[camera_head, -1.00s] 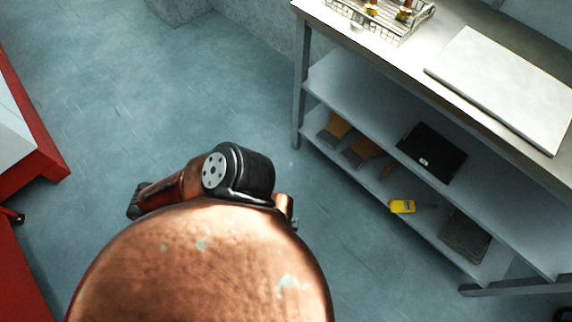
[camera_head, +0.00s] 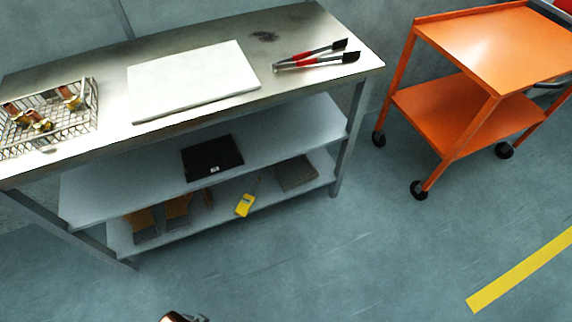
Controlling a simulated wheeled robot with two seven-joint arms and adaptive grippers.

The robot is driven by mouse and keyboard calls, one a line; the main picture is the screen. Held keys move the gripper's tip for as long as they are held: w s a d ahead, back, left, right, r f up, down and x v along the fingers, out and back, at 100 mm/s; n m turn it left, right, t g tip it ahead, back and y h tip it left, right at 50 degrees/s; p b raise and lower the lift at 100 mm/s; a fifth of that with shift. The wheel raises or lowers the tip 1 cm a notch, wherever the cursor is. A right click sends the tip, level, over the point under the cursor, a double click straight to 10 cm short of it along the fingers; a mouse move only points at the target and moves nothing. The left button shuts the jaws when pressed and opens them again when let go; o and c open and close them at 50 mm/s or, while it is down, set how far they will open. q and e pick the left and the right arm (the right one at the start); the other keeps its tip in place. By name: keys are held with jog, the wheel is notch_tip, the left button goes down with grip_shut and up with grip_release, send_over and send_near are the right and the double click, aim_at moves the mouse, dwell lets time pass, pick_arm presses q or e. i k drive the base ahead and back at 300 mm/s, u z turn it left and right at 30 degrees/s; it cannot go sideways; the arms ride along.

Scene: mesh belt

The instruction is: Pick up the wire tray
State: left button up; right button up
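The wire tray (camera_head: 84,120) stands at the left end of the steel table's top. It is a rectangular wire basket with several small brown and reddish items in it. Its left end is close to the left picture edge. Neither of my grippers can be made out. A small copper-coloured part, likely of my own body, shows at the bottom edge, well apart from the tray.
A white board (camera_head: 192,80) lies beside the tray on the steel table (camera_head: 290,30). Shelves below hold a black flat item (camera_head: 212,157) and a yellow tool (camera_head: 245,205). An orange cart (camera_head: 500,50) stands right. Floor in front is clear.

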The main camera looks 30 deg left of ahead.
aim_at(289, 160)
jog(key=z, duration=0.05)
jog(key=k, duration=0.5)
jog(key=u, duration=0.8)
jog(key=i, duration=0.95)
jog(key=u, duration=0.75)
